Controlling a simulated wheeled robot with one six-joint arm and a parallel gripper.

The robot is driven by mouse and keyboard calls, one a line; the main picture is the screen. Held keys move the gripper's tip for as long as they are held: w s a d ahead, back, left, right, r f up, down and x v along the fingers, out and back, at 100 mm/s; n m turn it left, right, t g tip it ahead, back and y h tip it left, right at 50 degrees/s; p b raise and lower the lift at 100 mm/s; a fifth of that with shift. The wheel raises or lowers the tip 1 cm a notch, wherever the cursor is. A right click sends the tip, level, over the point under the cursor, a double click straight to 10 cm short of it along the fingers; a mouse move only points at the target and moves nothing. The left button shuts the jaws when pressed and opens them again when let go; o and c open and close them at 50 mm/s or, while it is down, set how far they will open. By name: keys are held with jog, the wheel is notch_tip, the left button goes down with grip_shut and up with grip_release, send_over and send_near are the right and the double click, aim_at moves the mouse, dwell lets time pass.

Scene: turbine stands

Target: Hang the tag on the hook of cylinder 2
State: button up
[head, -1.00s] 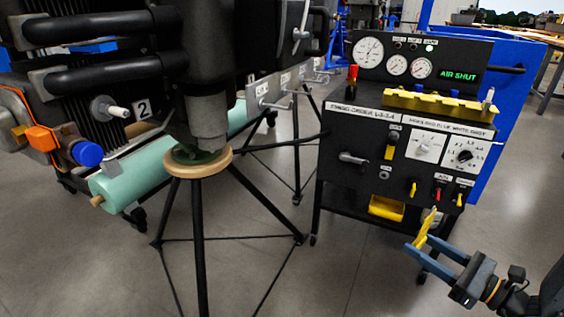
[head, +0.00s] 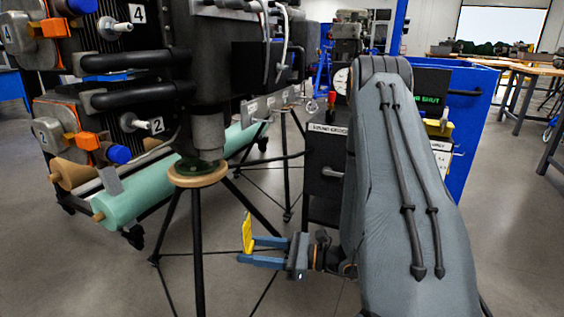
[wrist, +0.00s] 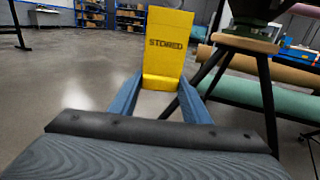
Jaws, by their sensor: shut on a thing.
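My gripper (head: 246,251) is shut on a yellow tag (head: 247,231) and holds it upright in the air, to the right of the round wooden-topped stand. In the wrist view the tag (wrist: 168,45) faces me and reads "STORED"; its lower end is between my blue fingers (wrist: 160,92). A white-tipped peg (head: 133,122) sticks out beside the plate. I cannot tell whether this peg is the hook.
A wooden-topped tripod stand (head: 198,175) is between my gripper and the cylinder. A green roll (head: 135,195) lies low behind it. My arm hides much of the black gauge panel (head: 325,150). A blue cabinet (head: 475,110) is at the right. Open floor shows at the lower left.

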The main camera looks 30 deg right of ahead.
jog(key=w+d+r+m+t+h+p, duration=0.1)
jog(key=d+r+m+t+h+p, duration=0.2)
jog(key=d+r+p, duration=1.35)
jog(key=w+a+r+b, duration=0.1)
jog(key=w+r+b, duration=0.3)
jog(key=r, duration=0.1)
jog(key=shift+a+r+b, duration=0.25)
jog(key=shift+a+b, duration=0.05)
jog(key=shift+a, duration=0.1)
jog(key=shift+w+a, duration=0.4)
jog(key=shift+w, duration=0.05)
dwell(0.4)
jog(key=o, duration=1.6)
jog(key=shift+o, duration=0.7)
jog(key=shift+t+h, duration=0.3)
jog(key=shift+d, duration=0.1)
